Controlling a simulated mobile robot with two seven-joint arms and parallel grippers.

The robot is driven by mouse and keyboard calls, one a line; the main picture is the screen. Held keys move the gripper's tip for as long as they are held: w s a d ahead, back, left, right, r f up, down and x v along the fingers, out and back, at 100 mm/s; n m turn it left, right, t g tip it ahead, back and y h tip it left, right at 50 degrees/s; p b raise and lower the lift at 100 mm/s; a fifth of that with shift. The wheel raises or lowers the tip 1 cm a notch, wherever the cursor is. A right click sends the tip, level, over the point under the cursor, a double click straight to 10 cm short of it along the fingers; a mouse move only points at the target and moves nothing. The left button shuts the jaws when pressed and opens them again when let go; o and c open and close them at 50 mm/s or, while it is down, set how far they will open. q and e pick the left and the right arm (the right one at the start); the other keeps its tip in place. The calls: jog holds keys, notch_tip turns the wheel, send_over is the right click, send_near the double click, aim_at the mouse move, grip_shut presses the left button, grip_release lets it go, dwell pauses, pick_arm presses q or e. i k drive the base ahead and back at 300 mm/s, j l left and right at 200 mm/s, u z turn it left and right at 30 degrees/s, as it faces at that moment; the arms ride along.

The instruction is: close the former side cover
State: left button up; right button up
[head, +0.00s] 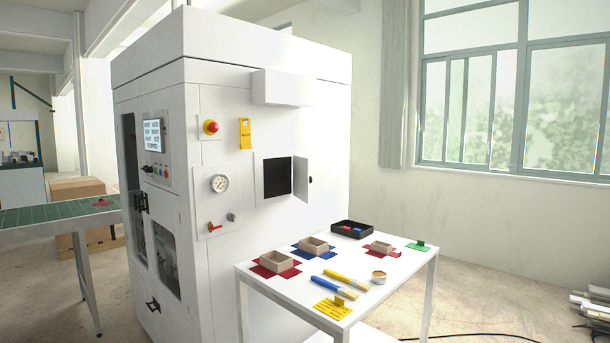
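The former (230,190) is a tall white cabinet in the middle of the head view. Its side cover (302,178) is a small white flap on the cabinet's right-hand face. It stands open, swung out at the right edge of a dark square opening (277,177). Neither of my grippers is in view, so nothing of mine touches the cover.
A white table (370,285) with boxes, colored sheets, a black tray (351,229) and blue and yellow tools stands before the opening side. A red button (211,127), gauge (220,183) and red-handled valve (214,227) sit left of the cover. A green conveyor (60,211) is at left.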

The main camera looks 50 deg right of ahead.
aim_at(301, 178)
jog(key=k+l+z, duration=0.25)
jog(key=l, duration=1.55)
jog(key=l+z, duration=0.25)
jog(key=l, duration=1.6)
